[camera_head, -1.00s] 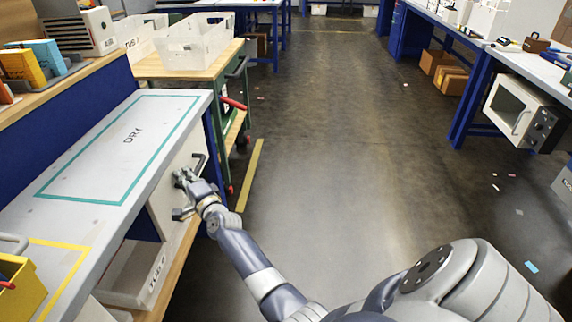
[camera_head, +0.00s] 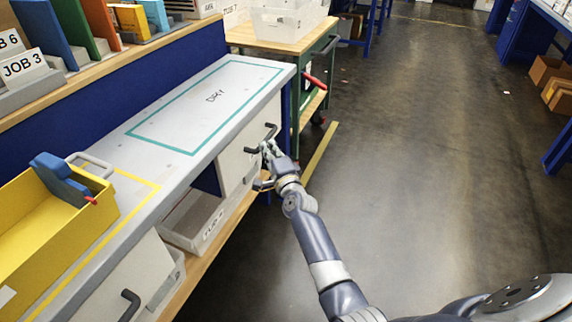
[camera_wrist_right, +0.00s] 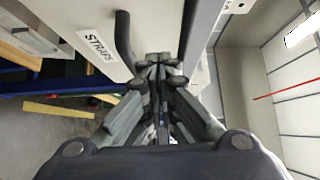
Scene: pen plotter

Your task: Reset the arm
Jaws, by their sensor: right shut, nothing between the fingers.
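My right gripper (camera_head: 266,150) is at the front of a white drawer (camera_head: 235,158) below the bench top, close to its black handle (camera_head: 270,132). In the right wrist view, my gripper fingers (camera_wrist_right: 160,65) are brought together with nothing between them. There the dark handle (camera_wrist_right: 124,42) stands just left of the fingertips, on a panel labelled STRAPS (camera_wrist_right: 95,42). Whether the fingers touch the handle is not clear. My right arm stretches from the bottom right of the head view. My left gripper is in neither view.
The bench top (camera_head: 190,140) has a teal DRY outline. A yellow bin (camera_head: 50,225) with a blue tool stands at the left. A green cart (camera_head: 325,55) stands behind. The aisle floor (camera_head: 430,170) is clear.

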